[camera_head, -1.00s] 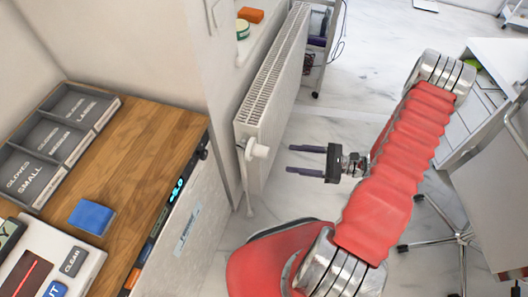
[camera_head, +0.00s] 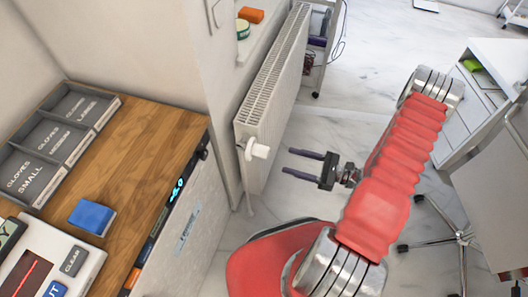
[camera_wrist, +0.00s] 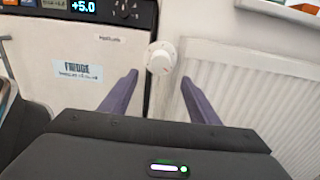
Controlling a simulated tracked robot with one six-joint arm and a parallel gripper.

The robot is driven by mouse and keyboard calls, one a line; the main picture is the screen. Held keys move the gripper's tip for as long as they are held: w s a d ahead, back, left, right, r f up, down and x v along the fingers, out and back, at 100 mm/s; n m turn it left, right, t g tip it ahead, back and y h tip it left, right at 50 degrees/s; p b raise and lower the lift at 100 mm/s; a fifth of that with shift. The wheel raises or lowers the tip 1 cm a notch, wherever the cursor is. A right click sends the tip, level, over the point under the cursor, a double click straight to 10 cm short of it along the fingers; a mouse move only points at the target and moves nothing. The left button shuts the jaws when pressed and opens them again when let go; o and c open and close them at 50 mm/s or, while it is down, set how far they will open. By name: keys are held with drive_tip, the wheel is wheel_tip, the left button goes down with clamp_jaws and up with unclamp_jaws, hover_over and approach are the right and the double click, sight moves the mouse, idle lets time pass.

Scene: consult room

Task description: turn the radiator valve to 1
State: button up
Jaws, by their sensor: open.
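The white radiator valve (camera_head: 257,150) sticks out from the near end of the white radiator (camera_head: 277,88). In the wrist view the valve knob (camera_wrist: 160,60) shows face-on with a small reddish mark; its numbers are too small to read. My gripper (camera_head: 300,163) is open and empty, with its two dark purple fingers pointing at the valve and a gap left between their tips and the knob. In the wrist view the knob appears between and beyond the fingertips of my gripper (camera_wrist: 158,85).
A fridge (camera_wrist: 90,65) with a +5.0 display stands left of the valve, under a wooden top (camera_head: 150,150) with glove boxes (camera_head: 70,125) and a blue block (camera_head: 91,216). A sill above the radiator holds an orange block (camera_head: 251,14).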

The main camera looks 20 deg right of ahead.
sight(268, 155)
drive_tip(key=x, duration=1.1)
drive_tip(key=shift+w+a, duration=0.2)
drive_tip(key=shift+a, duration=0.1)
drive_tip(key=shift+c, duration=0.4)
drive_tip(key=c, duration=0.9)
drive_tip(key=shift+d, duration=0.25)
drive_tip(key=shift+c, duration=0.5)
drive_tip(key=shift+a, duration=0.2)
drive_tip(key=shift+a, duration=0.1)
